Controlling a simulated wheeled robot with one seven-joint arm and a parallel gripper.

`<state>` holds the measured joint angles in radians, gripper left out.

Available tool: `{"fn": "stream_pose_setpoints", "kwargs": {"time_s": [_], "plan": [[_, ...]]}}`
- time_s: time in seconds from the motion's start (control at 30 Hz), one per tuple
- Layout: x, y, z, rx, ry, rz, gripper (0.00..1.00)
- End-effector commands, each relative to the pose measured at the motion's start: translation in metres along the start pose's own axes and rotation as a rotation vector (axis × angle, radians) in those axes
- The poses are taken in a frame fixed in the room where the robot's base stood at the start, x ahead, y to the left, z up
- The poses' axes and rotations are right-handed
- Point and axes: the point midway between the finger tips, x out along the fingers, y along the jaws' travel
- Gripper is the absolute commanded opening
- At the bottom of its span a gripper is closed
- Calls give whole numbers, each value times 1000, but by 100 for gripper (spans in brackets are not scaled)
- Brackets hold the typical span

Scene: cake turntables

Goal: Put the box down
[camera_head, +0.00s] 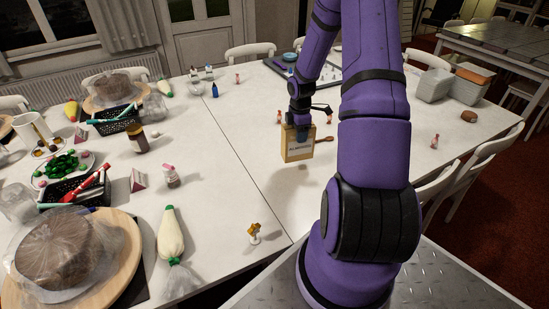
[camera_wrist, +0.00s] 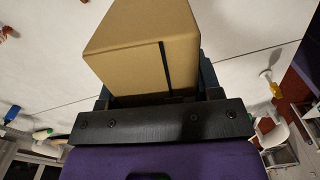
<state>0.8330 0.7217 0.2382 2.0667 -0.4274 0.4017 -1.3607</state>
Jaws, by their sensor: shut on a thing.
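A small tan cardboard box (camera_head: 298,146) with a pale label hangs from my gripper (camera_head: 301,128) over the white table (camera_head: 235,205). A shadow lies on the table below it, and the box looks a little above the surface. In the wrist view the box (camera_wrist: 145,45) fills the space between the dark fingers of my gripper (camera_wrist: 155,95). My gripper is shut on the box. The fingertips are partly hidden by the box.
A wooden spoon-like thing (camera_head: 323,140) shows just right of the box. Small figurines (camera_head: 434,141) stand to the right, and a yellow one (camera_head: 254,232) stands near the front edge. Wrapped cakes (camera_head: 62,250) and piping bags (camera_head: 169,235) crowd the left.

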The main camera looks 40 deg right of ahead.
Motion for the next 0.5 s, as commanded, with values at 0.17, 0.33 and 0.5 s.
{"fn": "stream_pose_setpoints", "kwargs": {"time_s": [0.17, 0.33, 0.5], "plan": [[7, -11, 42, -143, 4, 2, 23], [9, -14, 53, -208, 5, 4, 23], [12, 4, 33, -219, 6, 6, 23]]}}
